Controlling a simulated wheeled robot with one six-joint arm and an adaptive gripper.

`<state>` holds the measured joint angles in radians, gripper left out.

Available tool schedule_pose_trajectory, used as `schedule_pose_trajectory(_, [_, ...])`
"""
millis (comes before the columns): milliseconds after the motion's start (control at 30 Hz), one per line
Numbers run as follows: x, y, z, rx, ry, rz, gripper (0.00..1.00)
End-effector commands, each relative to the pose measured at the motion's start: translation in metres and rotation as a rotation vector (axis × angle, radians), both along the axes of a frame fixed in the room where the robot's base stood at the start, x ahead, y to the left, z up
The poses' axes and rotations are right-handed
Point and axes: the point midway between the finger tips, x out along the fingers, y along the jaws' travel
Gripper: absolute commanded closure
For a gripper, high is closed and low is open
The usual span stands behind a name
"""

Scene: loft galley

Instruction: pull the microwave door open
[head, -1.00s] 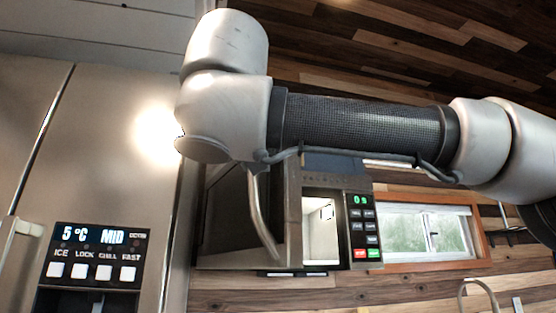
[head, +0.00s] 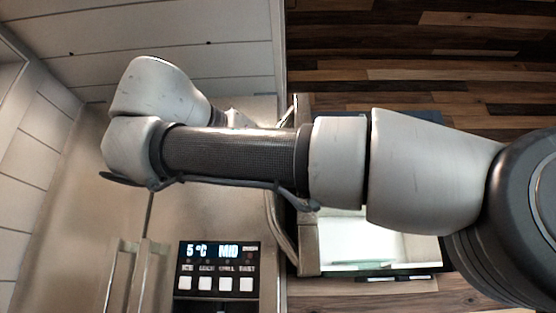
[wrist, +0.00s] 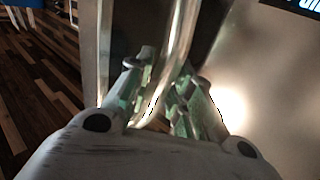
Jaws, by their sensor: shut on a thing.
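The microwave (head: 420,270) stands right of the fridge in the head view, mostly covered by my arm. Its door (head: 306,245) is swung out to the left and seen nearly edge-on, and the pale lit cavity (head: 375,240) shows. The curved metal handle (head: 282,228) is on the door's left side, its middle hidden behind my arm. In the wrist view my gripper (wrist: 167,68) is shut on the handle (wrist: 182,42), with a finger on each side. The dark door panel and its pale metal frame (wrist: 93,50) show beside it. The microwave's control panel is hidden.
The steel fridge (head: 75,220) with its lit display (head: 218,255) and upright handles (head: 135,280) stands close left of the open door. It also shows at the right of the wrist view (wrist: 265,75). Wood planks (head: 430,55) cover the wall behind.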

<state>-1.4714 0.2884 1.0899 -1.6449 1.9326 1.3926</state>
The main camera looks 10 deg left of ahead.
Motion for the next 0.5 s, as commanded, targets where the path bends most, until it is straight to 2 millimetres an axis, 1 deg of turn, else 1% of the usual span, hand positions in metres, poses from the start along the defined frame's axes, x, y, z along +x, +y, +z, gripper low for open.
schedule_pose_trajectory(300, [0.0014, 0.0007, -0.0007, -0.005, 0.004, 0.001, 1.00])
schedule_pose_trajectory(333, [0.0014, 0.0007, -0.0007, -0.005, 0.004, 0.001, 0.74])
schedule_pose_trajectory(400, [0.0012, 0.0005, -0.0006, -0.004, 0.003, 0.001, 0.62])
schedule_pose_trajectory(433, [0.0011, 0.0005, -0.0005, -0.003, 0.003, 0.001, 0.59])
schedule_pose_trajectory(500, [0.0009, 0.0004, -0.0004, -0.002, 0.002, 0.001, 0.59])
